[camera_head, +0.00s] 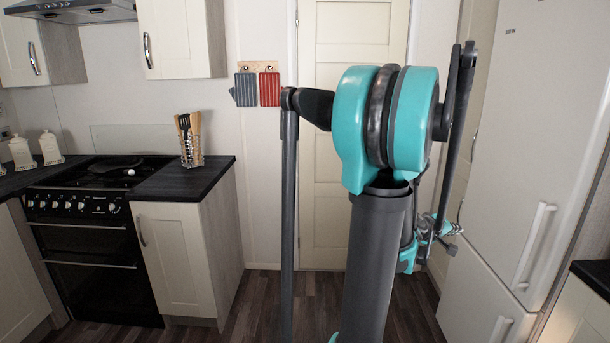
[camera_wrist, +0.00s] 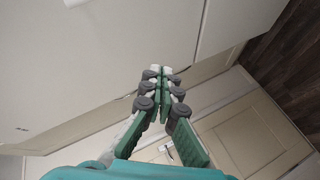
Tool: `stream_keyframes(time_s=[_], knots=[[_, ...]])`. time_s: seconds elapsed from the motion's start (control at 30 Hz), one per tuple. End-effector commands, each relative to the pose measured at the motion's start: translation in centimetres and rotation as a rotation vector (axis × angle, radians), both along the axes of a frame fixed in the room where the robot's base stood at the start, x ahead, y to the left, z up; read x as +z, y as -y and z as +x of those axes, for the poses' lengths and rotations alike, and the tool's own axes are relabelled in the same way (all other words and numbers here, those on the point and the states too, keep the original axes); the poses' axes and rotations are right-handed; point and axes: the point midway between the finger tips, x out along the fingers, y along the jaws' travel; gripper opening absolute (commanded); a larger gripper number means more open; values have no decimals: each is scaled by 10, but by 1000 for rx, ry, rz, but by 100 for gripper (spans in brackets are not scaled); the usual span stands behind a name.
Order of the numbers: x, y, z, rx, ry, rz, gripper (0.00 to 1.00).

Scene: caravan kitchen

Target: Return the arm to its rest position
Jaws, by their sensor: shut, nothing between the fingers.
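My gripper (camera_wrist: 160,72) shows in the wrist view with its green and grey fingers closed together at the tips and nothing between them. Behind it are a large pale flat surface and a cream panelled door or cupboard front (camera_wrist: 252,135). In the head view my arm rises in front of me, with teal and dark grey links folded high at the centre right. The gripper end (camera_head: 446,232) appears small and partly hidden behind the arm, beside the white fridge (camera_head: 520,130).
A black cooker (camera_head: 90,245) and dark worktop (camera_head: 188,180) with a utensil holder (camera_head: 190,150) stand at the left. A cream door (camera_head: 335,200) is behind my arm. Another dark counter (camera_head: 597,275) is at the lower right. Dark wood floor (camera_head: 265,300) lies open at the centre.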

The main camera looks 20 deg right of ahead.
Motion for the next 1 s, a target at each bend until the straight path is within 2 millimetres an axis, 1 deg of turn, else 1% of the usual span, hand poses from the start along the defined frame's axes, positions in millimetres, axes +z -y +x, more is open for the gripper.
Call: stream_keyframes(time_s=[0.03, 0.07, 0.1, 0.17, 0.2, 0.27, 0.3, 0.33, 0.37, 0.4, 0.43, 0.47, 0.5, 0.53, 0.57, 0.6, 0.67, 0.7, 0.8, 0.83, 0.9, 1.0], knots=[[-8, -29, 15, 31, 25, 52, 0], [-13, -45, 22, 45, 39, 85, 0], [-21, -66, 30, 63, 57, 131, 0], [-32, -99, 41, 91, 75, 201, 0], [-40, -121, 47, 111, 86, 251, 0], [-52, -156, 54, 142, 96, 327, 0], [-60, -179, 58, 163, 99, 377, 0], [-67, -197, 60, 180, 101, 415, 0], [-73, -215, 61, 196, 100, 454, 0], [-81, -239, 62, 218, 97, 507, 0], [-87, -257, 61, 236, 93, 547, 0], [-93, -276, 61, 253, 86, 586, 0], [-101, -300, 58, 277, 76, 640, 0], [-107, -319, 55, 295, 67, 681, 0], [-112, -337, 52, 314, 56, 720, 0], [-119, -361, 46, 337, 39, 772, 0], [-129, -394, 37, 371, 11, 846, 0], [-135, -414, 30, 391, -10, 892, 0], [-146, -455, 11, 435, -59, 985, 0], [-148, -464, 7, 446, -69, 1008, 0], [-152, -480, -3, 463, -94, 1047, 0], [-154, -493, -10, 476, -113, 1078, 0]])
